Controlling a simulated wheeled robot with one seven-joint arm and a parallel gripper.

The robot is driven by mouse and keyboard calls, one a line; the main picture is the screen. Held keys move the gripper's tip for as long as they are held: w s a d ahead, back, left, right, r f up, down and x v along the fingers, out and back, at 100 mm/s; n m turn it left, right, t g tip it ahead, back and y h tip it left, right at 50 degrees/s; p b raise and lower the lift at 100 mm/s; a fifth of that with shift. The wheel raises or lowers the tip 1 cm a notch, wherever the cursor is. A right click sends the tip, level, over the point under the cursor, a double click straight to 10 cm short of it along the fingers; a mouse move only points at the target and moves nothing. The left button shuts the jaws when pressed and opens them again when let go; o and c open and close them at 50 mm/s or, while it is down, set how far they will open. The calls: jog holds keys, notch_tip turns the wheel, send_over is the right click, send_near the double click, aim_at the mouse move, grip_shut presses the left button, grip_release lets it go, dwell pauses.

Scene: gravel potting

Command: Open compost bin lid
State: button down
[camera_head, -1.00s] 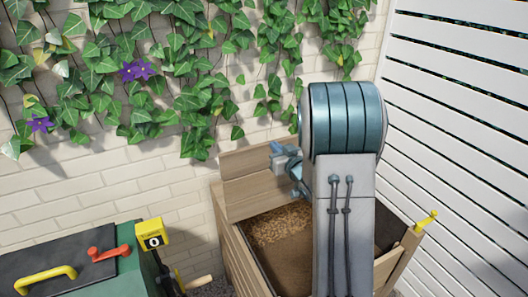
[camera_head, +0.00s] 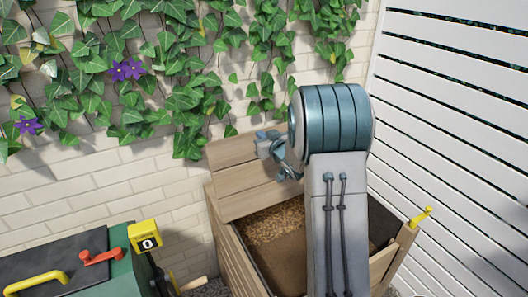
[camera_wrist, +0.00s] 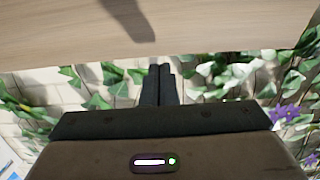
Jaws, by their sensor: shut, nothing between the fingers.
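The wooden compost bin (camera_head: 232,252) stands against the brick wall, with brown crumbly compost visible inside. Its plank lid (camera_head: 236,178) is raised at the back edge, leaning toward the wall, so the bin's top is open. My gripper (camera_wrist: 160,72) is shut and empty in the wrist view, its dark fingers together. The lid's wooden face (camera_wrist: 215,25) fills the top of that view, beyond the fingertips; I cannot tell whether they touch it. In the head view my arm covers the bin's right middle, and the fingers are hard to make out near the lid.
A yellow handle (camera_head: 421,217) sits at the bin's right corner. A green box (camera_head: 122,262) with a dark top, a red handle (camera_head: 101,257) and a yellow handle (camera_head: 37,283) stands at left. Ivy (camera_head: 130,100) hangs on the wall; a white slatted fence (camera_head: 455,120) closes the right.

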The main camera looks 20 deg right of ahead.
jog(key=r+b+v, duration=0.2)
jog(key=v, duration=1.1)
jog(key=shift+s+r, duration=0.25)
jog(key=shift+r, duration=0.2)
jog(key=s+a+f+g+h, duration=0.1)
jog(key=s+a+f+g, duration=0.1)
jog(key=s, duration=0.7)
jog(key=s+a+f+m+g+h, duration=0.1)
jog(key=s+a+f+g, duration=0.1)
jog(key=s+a+g, duration=0.2)
jog(key=s+a+f+m+g, duration=0.1)
jog(key=s+a+g, duration=0.3)
jog(key=s, duration=1.1)
jog(key=f+g, duration=0.1)
jog(key=g, duration=0.2)
jog(key=shift+f+h, duration=0.25)
jog(key=shift+h, duration=0.15)
jog(key=shift+s, duration=0.1)
